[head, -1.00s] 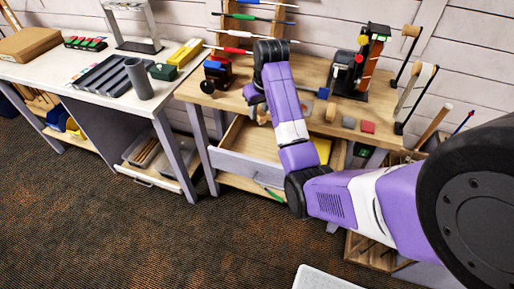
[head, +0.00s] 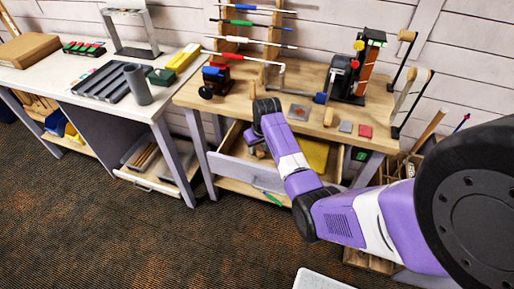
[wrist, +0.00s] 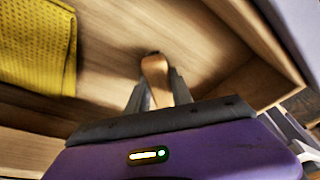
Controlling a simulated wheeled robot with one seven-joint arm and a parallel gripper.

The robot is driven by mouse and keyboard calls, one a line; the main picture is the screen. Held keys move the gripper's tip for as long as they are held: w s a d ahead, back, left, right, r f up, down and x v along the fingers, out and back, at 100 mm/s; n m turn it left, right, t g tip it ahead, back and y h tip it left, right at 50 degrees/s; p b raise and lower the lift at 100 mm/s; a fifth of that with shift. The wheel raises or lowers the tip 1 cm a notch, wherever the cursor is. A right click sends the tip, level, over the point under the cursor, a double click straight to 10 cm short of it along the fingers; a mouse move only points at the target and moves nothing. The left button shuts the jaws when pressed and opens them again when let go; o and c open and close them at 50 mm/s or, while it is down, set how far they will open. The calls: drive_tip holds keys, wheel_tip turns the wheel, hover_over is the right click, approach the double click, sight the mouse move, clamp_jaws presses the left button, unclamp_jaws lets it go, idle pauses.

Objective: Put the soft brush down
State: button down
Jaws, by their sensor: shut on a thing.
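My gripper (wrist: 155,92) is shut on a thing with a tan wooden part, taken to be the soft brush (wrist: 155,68). The brush's tan part shows between the two grey fingers in the wrist view; its bristles cannot be made out. In the head view my arm reaches down at the open drawer (head: 232,168) under the wooden workbench, and a small tan bit shows below the wrist. The wrist view looks down on the drawer's bare wooden floor (wrist: 205,45). Whether the brush touches that floor cannot be told.
A yellow textured cloth (wrist: 38,45) lies in the drawer, beside the brush. A white-topped bench (head: 62,78) stands to the left.

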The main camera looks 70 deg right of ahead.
sight(261, 152)
drive_tip(key=shift+f, duration=0.3)
drive_tip(key=c, duration=1.1)
unclamp_jaws()
drive_tip(key=shift+c, duration=0.2)
drive_tip(key=shift+s+f, duration=0.1)
drive_tip(key=v, duration=1.2)
drive_tip(key=shift+r, duration=0.35)
